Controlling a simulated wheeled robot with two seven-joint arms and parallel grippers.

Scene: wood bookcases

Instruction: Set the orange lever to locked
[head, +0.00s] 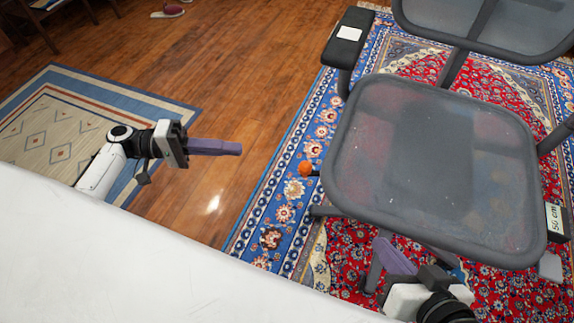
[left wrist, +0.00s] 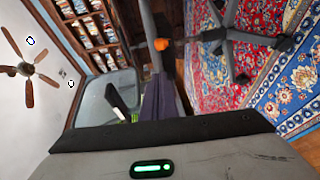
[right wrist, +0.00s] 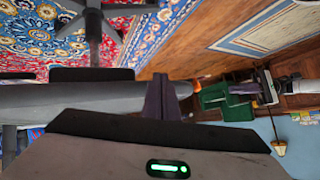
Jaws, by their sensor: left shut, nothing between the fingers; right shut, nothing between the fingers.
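The orange lever knob (head: 306,168) sticks out on a short dark stem from the left side of the grey office chair seat (head: 345,150). The knob also shows in the left wrist view (left wrist: 161,44), beyond the fingertips. My left gripper (head: 238,148) is shut and empty, to the left of the knob with a gap between them, its purple fingers pointing toward the chair. My right gripper (head: 388,255) is shut and empty, low by the front edge of the seat. Its purple fingers also show in the right wrist view (right wrist: 161,97). I see no lock marking on the lever.
The chair has armrests (head: 347,38) and a mesh back (head: 530,25). It stands on a red and blue patterned rug (head: 285,212). Bare wood floor (head: 240,90) lies between it and a beige rug (head: 60,120). A white surface (head: 120,260) fills the lower left.

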